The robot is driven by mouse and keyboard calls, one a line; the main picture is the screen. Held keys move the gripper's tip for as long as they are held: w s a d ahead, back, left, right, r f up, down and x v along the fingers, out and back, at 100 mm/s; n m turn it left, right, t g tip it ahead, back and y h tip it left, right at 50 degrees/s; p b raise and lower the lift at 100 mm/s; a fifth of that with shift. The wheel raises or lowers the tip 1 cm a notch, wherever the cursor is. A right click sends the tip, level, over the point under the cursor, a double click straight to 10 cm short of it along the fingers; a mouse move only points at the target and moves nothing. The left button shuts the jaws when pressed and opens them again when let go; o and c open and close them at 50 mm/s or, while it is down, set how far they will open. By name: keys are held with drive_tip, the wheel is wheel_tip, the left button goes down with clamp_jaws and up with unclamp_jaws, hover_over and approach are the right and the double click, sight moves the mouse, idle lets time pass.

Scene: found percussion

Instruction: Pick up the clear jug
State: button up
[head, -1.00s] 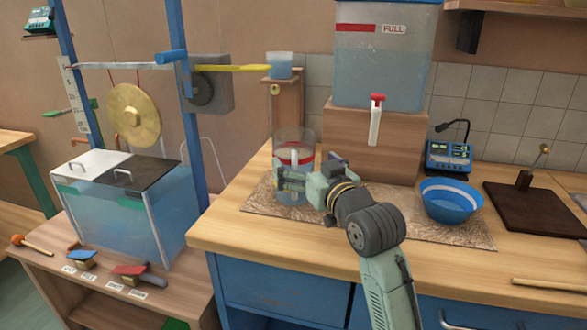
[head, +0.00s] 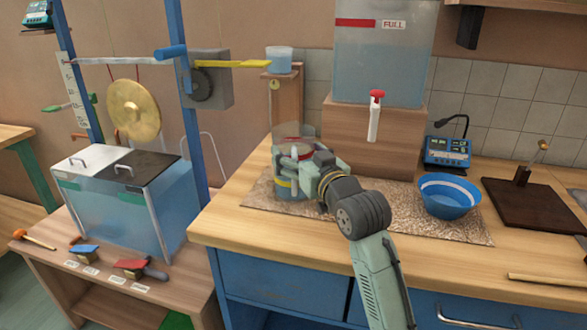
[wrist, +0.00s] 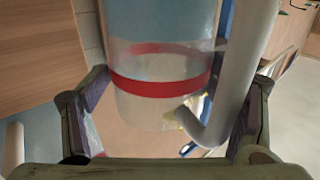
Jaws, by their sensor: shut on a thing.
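The clear jug (head: 288,134) has a red band and a grey handle. It stands upright on the speckled mat, on the left part of the wooden counter. My gripper (head: 296,160) is shut on the jug, around its upper half, and partly hides it. In the wrist view the jug (wrist: 150,116) fills the space between my two fingers (wrist: 168,118), with its curved handle on the right side. I cannot see any clear gap under the jug.
A large water tank (head: 385,50) with a red-topped tap (head: 374,115) stands on a wooden block behind. A blue bowl (head: 449,197) sits to the right on the mat (head: 440,228). A wooden post with a small cup (head: 279,60) rises behind the jug.

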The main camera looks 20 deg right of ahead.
drive_tip(key=c, duration=1)
drive_tip(key=shift+r, duration=0.25)
